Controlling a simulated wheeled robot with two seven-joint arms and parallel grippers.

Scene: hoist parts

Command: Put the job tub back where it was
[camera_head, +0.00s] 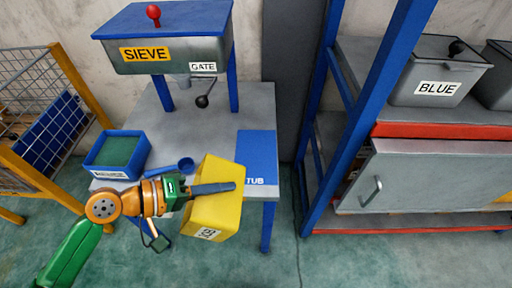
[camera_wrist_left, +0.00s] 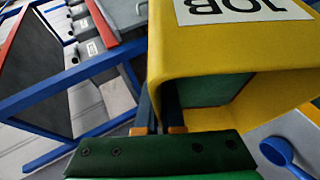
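The yellow job tub (camera_head: 217,213) is in the head view, tilted, at the front edge of the table, partly overlapping it. Its label reads JOB and shows in the left wrist view on the yellow tub (camera_wrist_left: 200,55). My left gripper (camera_head: 213,188) lies across the tub. In the left wrist view its fingers (camera_wrist_left: 158,108) straddle the tub's wall, shut on it. A green surface shows in the tub's opening; I cannot tell what it is. A blue patch marked TUB (camera_head: 257,157) lies bare on the table's right side. My right gripper is not in view.
The grey table (camera_head: 222,112) bears a blue bin with green inside (camera_head: 117,152), a small blue scoop (camera_head: 186,164) and the sieve stand (camera_head: 165,52) with a gate lever. A blue-posted shelf (camera_head: 365,100) stands right, a wire cage (camera_head: 45,120) left.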

